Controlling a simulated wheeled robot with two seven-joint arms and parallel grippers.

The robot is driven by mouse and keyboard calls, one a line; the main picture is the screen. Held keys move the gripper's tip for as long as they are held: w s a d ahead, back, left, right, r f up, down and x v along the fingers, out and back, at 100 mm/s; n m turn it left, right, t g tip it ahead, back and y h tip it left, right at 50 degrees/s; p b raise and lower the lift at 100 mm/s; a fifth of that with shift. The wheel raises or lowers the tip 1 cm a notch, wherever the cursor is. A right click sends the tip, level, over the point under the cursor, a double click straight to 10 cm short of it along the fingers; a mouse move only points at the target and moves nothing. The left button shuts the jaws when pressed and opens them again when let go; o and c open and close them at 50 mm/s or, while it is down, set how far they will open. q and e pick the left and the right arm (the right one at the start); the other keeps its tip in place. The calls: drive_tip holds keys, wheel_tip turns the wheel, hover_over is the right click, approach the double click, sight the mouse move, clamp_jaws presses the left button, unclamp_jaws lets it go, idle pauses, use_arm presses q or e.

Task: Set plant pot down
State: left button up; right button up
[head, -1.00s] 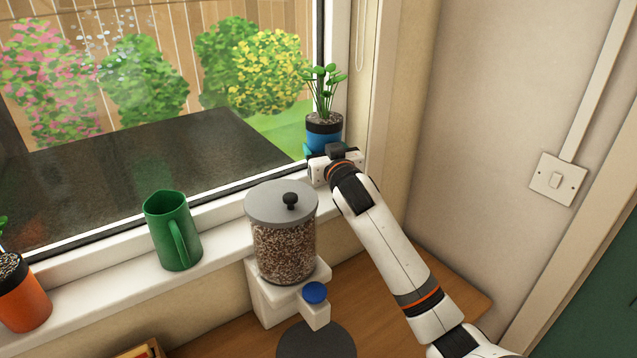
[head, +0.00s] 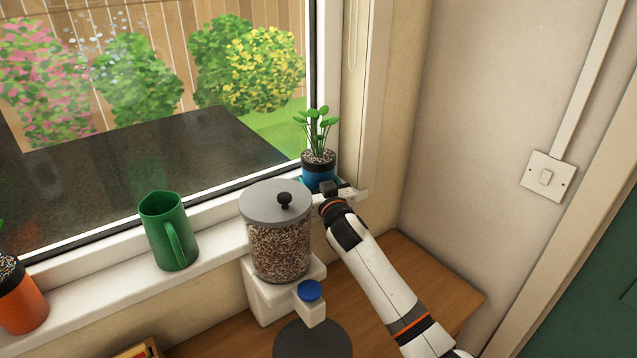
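The plant pot (head: 318,172) is blue with a dark rim, dark soil and a green leafy plant. It is upright at the right end of the white window sill (head: 221,240), close to the window frame. My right gripper (head: 320,187) reaches it from the front, with a teal finger showing at the pot's left side. It appears shut on the pot. The gripper hides the pot's base, so I cannot tell whether it touches the sill. My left gripper is not in view.
A lidded glass jar dispenser (head: 281,245) stands just left of my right arm. A green jug (head: 170,232) and an orange pot (head: 22,300) stand farther left on the sill. A wooden worktop (head: 420,275) lies below.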

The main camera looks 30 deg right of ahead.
drive_tip(key=o, duration=0.6)
drive_tip(key=shift+f, duration=0.1)
drive_tip(key=shift+o, duration=0.5)
drive_tip(key=shift+r, duration=0.2)
drive_tip(key=s+a+b, duration=0.1)
drive_tip(key=s+a, duration=0.1)
drive_tip(key=s, duration=1)
drive_tip(key=shift+b, duration=0.35)
drive_tip(key=shift+f, duration=0.1)
